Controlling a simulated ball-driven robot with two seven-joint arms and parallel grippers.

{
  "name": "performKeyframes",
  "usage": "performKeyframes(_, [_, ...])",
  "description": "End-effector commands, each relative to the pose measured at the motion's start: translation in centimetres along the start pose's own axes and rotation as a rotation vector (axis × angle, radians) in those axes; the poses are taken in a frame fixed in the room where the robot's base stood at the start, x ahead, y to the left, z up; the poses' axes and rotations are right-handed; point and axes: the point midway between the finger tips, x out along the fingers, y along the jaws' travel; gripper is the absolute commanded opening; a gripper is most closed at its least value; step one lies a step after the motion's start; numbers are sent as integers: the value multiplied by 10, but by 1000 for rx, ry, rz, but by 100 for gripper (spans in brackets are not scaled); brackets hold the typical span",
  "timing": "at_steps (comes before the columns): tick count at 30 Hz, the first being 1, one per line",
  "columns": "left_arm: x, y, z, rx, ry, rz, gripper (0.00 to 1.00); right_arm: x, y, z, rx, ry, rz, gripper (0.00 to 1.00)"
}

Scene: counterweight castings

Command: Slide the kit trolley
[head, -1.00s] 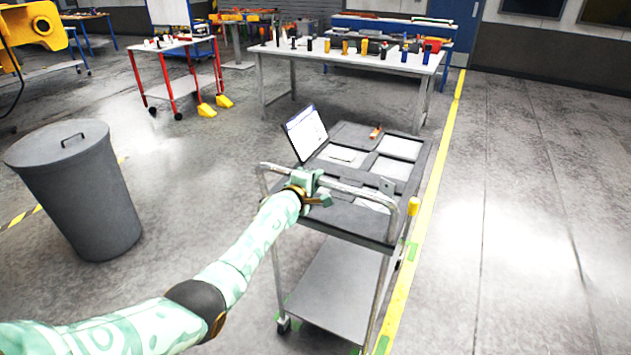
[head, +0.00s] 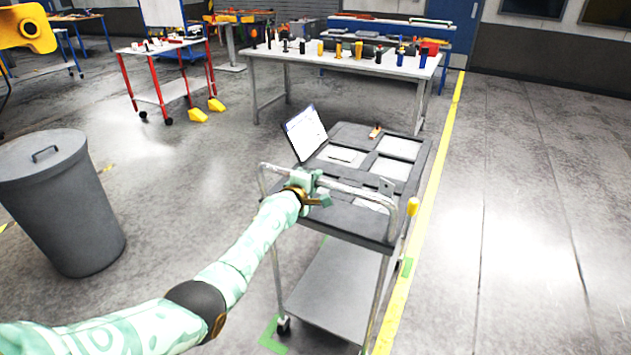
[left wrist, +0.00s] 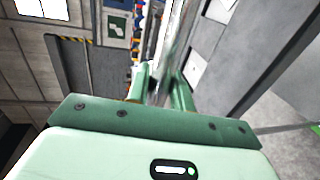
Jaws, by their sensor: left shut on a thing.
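The kit trolley (head: 368,226) is a grey two-shelf cart in the middle of the head view, with a metal push handle (head: 350,188) at its near end. Its top tray has several recesses, a tilted screen (head: 304,132) and a small orange-and-dark item (head: 375,132). My left gripper (head: 314,190) is shut on the handle, near its left side. In the left wrist view the two green fingers (left wrist: 160,88) close around the metal bar. My right gripper is not in view.
A grey lidded bin (head: 62,205) stands to the left. A white workbench (head: 345,62) with bottles is behind the trolley, and a red-legged table (head: 168,92) stands farther left. A yellow floor line (head: 446,140) runs along the trolley's right side. Open floor lies right.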

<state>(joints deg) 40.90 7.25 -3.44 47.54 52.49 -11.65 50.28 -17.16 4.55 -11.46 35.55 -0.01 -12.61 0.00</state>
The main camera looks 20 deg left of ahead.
Motion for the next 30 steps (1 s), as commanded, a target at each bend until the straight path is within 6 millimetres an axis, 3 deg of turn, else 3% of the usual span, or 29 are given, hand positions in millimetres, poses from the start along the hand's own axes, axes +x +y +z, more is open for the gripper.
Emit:
performKeyframes(6, [0,2,0,0,0,3,0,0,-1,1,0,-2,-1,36])
performKeyframes(7, [0,2,0,0,0,3,28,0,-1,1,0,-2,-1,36])
performKeyframes(9, [0,2,0,0,0,2,42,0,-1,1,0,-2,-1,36])
performKeyframes(20, [-6,3,0,0,-1,1,42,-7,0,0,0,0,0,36])
performKeyframes(25, [-36,7,1,-1,-1,0,42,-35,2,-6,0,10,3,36])
performKeyframes(30, [-85,8,1,-2,0,1,42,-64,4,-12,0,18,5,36])
